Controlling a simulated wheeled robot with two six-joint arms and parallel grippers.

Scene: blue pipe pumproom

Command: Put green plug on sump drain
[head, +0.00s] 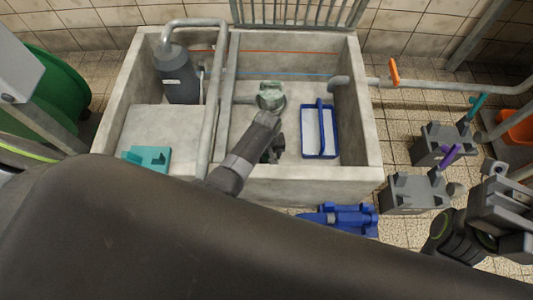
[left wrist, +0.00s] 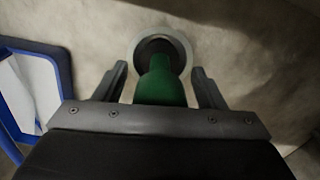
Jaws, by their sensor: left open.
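The green plug (left wrist: 162,85) shows in the left wrist view, between the fingers of my left gripper (left wrist: 160,82). The fingers are open, with a gap on each side of the plug. The far end of the plug overlaps the sump drain (left wrist: 178,42), a dark round opening with a pale rim in the concrete floor. I cannot tell whether the plug is fully seated. In the head view my left gripper (head: 272,152) reaches down into the right basin, and the plug and drain are hidden there. My right gripper (head: 503,205) is at the right edge, its jaws unclear.
A grey-green fitting (head: 270,97) stands behind my left gripper. A blue-rimmed tray (head: 320,156) lies to its right. The concrete basin wall (head: 360,120) encloses them. A dark cylinder (head: 177,75) and a teal block (head: 147,158) are at left. Grey blocks (head: 413,195) stand outside at right.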

